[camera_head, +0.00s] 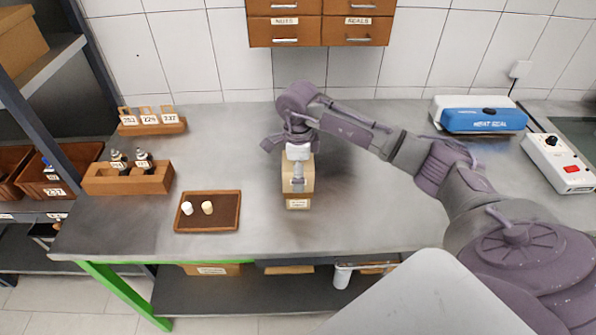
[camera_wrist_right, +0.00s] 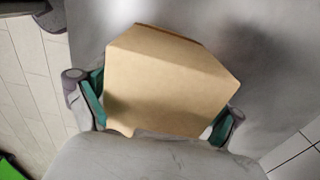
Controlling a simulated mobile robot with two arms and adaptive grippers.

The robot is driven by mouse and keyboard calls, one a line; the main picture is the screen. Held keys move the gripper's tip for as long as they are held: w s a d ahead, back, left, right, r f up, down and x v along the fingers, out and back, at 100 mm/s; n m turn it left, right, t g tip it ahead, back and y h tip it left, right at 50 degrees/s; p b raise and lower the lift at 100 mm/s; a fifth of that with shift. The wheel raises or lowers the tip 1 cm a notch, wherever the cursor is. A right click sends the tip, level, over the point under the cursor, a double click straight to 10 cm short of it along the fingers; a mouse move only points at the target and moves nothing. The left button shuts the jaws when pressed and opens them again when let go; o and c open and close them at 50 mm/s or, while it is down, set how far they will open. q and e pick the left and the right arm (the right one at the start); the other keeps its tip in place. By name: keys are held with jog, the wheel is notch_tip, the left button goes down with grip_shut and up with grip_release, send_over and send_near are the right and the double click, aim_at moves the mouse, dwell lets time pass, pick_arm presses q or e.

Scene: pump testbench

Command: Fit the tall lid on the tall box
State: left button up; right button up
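The tall lid (camera_head: 308,180) is a plain tan carton piece near the middle of the bench. In the head view it sits over the tall box (camera_head: 298,203), of which only a low labelled strip shows beneath it. My right gripper (camera_head: 298,172) reaches down over the lid from above, with one finger against its front face. In the right wrist view the lid (camera_wrist_right: 165,85) fills the space between the teal-padded fingertips (camera_wrist_right: 158,125), which appear to touch its sides. Whether the lid is fully seated is hard to tell. My left gripper is out of view.
A brown tray (camera_head: 228,215) with two small pale pieces lies to the left. A wooden holder (camera_head: 128,180) with dark bottles and a rack with numbered tags (camera_head: 152,127) stand further left. A blue heat sealer (camera_head: 484,120) is at the back right. The bench around the box is clear.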

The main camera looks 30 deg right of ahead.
dwell(0.3)
jog(key=shift+r+p, duration=0.35)
notch_tip(320, 180, up, 10)
jog(key=b, duration=0.3)
jog(key=shift+r+b, duration=0.2)
jog(key=shift+b, duration=0.15)
jog(key=shift+r, duration=0.65)
